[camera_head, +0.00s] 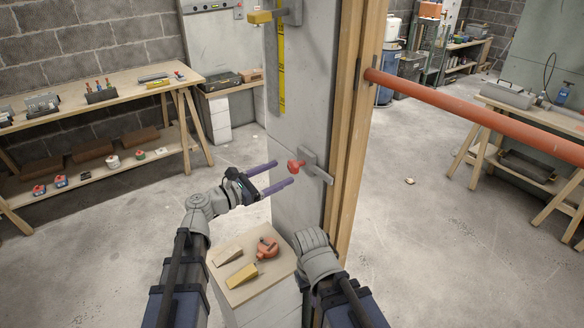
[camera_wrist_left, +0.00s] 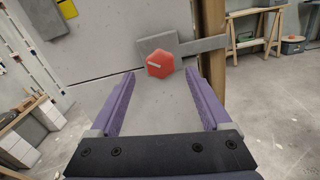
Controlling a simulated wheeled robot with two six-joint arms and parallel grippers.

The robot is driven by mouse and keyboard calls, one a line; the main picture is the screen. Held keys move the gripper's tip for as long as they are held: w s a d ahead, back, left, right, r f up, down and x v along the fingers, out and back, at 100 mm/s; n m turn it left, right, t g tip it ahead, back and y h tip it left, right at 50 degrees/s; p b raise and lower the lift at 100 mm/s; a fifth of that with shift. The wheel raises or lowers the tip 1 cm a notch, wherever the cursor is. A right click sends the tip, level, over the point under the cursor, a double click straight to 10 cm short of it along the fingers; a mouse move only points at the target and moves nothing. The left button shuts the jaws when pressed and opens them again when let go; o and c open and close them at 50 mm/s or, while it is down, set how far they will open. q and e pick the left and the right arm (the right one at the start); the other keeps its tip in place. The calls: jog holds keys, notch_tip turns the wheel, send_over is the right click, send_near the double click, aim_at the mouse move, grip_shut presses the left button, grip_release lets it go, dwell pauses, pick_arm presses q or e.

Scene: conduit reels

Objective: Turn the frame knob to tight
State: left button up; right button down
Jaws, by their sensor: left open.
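The red frame knob (camera_head: 295,166) sits on a grey metal bracket (camera_head: 315,168) fixed to the panel beside the wooden post. In the left wrist view the knob (camera_wrist_left: 160,64) is a red hexagon with a pale mark pointing left and slightly tilted. My left gripper (camera_head: 283,173) is open, its two purple fingers reaching toward the knob from the left. In the left wrist view the knob appears beyond the fingertips, between them and a little above; no contact shows. My right arm's grey wrist is low in the head view, but its gripper fingers are hidden.
A small stand (camera_head: 262,295) below holds wooden wedges (camera_head: 242,275) and an orange-red tool (camera_head: 267,247). A wooden post (camera_head: 353,130) and an orange conduit (camera_head: 470,112) stand to the right of the knob. Workbenches line the left and right; the floor between is mostly clear.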

aim_at(290, 169)
pick_arm(q)
jog(key=shift+x, duration=2.75)
grip_shut()
